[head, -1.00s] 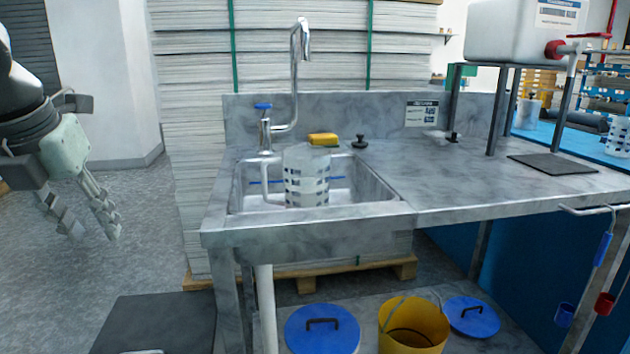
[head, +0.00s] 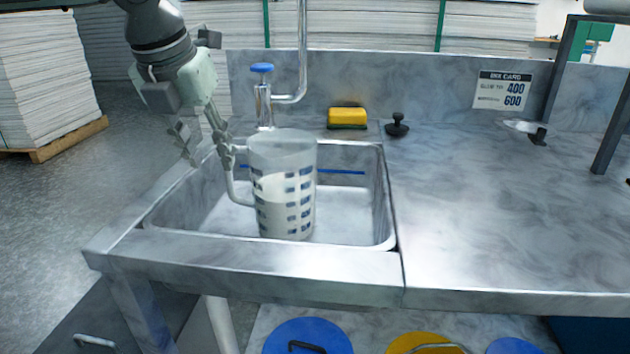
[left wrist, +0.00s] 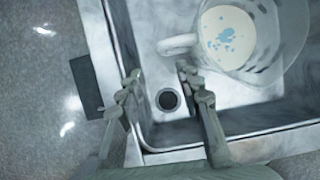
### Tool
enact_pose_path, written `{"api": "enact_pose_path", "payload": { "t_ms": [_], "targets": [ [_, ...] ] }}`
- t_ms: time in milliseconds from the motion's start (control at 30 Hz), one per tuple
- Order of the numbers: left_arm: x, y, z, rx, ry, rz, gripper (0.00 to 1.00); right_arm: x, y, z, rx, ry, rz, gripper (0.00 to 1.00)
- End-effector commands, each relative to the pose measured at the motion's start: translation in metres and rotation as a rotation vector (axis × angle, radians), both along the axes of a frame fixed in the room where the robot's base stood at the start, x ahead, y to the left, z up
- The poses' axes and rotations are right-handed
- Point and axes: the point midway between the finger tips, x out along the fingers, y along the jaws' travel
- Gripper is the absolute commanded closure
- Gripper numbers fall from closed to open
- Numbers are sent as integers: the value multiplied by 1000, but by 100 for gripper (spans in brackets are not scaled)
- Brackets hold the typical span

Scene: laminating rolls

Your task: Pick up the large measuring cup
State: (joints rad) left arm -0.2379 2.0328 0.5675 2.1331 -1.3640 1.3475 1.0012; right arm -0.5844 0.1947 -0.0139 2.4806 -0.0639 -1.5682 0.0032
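The large measuring cup (head: 285,190) stands upright in the sink. It is clear with dark markings, and its handle (head: 237,187) is on the left side. In the left wrist view the cup (left wrist: 240,40) shows from above with pale liquid and blue specks inside. My left gripper (head: 208,160) is open and empty at the left of the cup, close to the upper part of the handle. In the left wrist view its fingers (left wrist: 158,84) are apart, with the handle (left wrist: 178,44) beyond them. My right gripper is not in view.
The steel sink (head: 392,215) surrounds the cup, with the tap (head: 264,105) behind it. A yellow sponge (head: 347,118) and a black stopper (head: 397,125) lie on the back ledge. The counter (head: 500,220) to the right is mostly clear.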

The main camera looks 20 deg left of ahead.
Motion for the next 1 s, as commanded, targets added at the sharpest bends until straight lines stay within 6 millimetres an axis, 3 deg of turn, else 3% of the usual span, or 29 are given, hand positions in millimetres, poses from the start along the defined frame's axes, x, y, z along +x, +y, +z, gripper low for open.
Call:
{"api": "enact_pose_path", "payload": {
  "t_ms": [167,700,1000],
  "targets": [
    [1,1,-4,0,2,0,65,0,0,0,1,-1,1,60],
    [25,6,-67,0,3,1,65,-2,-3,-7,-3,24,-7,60],
    [28,6,-72,0,-1,1,65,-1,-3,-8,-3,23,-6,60]
  ]
}}
